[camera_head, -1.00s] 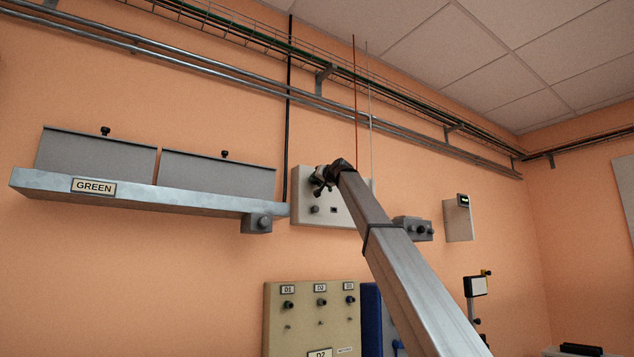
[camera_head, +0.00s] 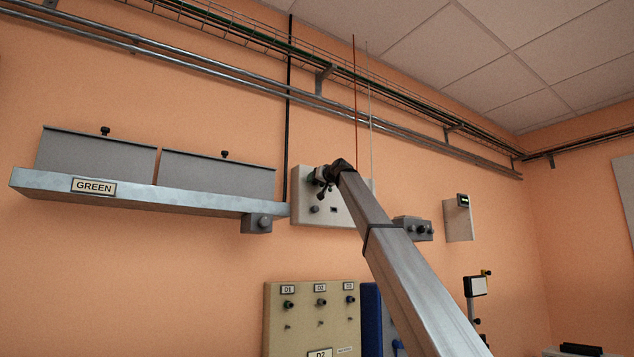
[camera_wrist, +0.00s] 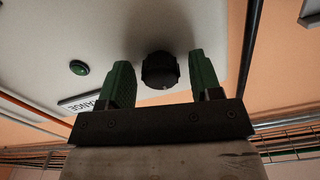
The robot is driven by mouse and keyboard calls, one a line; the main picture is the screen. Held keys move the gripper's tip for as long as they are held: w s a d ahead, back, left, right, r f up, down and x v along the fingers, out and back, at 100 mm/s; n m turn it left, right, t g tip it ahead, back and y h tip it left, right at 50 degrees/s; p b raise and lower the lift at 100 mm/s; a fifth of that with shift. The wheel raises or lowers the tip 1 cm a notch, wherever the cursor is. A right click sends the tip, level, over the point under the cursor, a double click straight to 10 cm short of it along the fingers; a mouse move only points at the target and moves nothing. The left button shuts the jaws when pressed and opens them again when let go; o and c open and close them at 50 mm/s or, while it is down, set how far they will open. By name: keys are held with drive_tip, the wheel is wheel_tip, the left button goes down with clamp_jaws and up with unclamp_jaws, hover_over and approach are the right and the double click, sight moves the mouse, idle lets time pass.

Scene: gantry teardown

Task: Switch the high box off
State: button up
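The high box (camera_head: 339,214) is a pale grey box on the orange wall, right of the shelf. Its face fills much of the wrist view (camera_wrist: 45,45). It carries a dark round knob (camera_wrist: 160,71), a green button or lamp (camera_wrist: 79,67) and an upside-down label (camera_wrist: 80,103), partly hidden by a finger. My gripper (camera_head: 323,183) is at the upper left of the box face. In the wrist view its two green fingers (camera_wrist: 161,62) stand either side of the knob, with a small gap visible on each side. The gripper is open.
A metal shelf (camera_head: 140,200) labelled GREEN holds two grey bins, left of the box. A small grey knob box (camera_head: 256,223) hangs under its end. Another grey control box (camera_head: 412,229) is to the right. A beige panel (camera_head: 310,312) is below; pipes run above.

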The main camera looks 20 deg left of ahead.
idle(0.3)
drive_tip(key=v, duration=1.1)
